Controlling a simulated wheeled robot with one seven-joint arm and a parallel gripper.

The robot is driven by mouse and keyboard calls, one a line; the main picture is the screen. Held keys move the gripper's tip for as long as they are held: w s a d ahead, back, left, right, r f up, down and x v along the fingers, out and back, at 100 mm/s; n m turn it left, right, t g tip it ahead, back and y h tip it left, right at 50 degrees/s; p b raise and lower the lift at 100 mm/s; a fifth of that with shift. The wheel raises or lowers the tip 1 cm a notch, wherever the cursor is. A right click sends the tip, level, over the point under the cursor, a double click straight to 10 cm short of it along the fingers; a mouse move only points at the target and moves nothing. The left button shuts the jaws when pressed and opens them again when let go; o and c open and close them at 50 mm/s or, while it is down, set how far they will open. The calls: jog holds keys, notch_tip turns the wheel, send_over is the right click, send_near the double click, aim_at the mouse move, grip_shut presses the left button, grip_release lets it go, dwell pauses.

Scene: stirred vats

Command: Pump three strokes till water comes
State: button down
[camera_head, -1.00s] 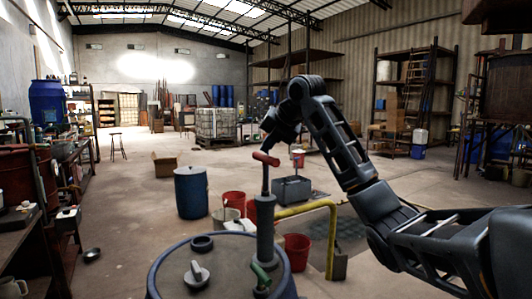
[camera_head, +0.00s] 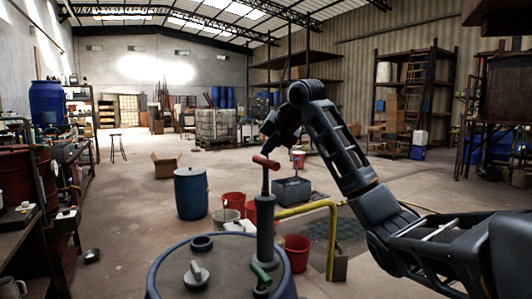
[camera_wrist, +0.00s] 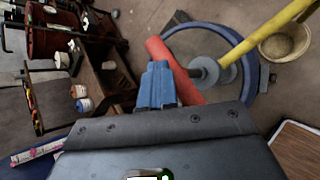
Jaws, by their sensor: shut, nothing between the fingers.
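The hand pump (camera_head: 265,228) stands upright on the lid of a blue drum (camera_head: 220,262). Its red T-handle (camera_head: 266,162) sits on a thin rod that sticks up out of the grey barrel. A green part (camera_head: 261,274) is at the pump's foot. My gripper (camera_head: 268,147) is just above the handle. In the wrist view my blue fingertips (camera_wrist: 157,84) are together with nothing between them, overlapping the red handle (camera_wrist: 182,75). I cannot tell whether they touch it. No water shows.
A yellow rail (camera_head: 307,208) runs right behind the pump. Red buckets (camera_head: 297,250) and a grey box (camera_head: 291,190) are beyond it. A blue barrel (camera_head: 191,193) stands behind the drum. A workbench (camera_head: 35,220) fills the left side. The floor further back is mostly open.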

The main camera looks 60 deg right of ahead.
aim_at(268, 167)
jog(key=shift+f+b, duration=1.7)
jog(key=shift+f, duration=1.35)
dwell(2.3)
jog(key=shift+r, duration=0.2)
jog(key=shift+r+p, duration=2.55)
jog(key=shift+r, duration=1.05)
jog(key=shift+r+p, duration=2.15)
jog(key=shift+r, duration=0.75)
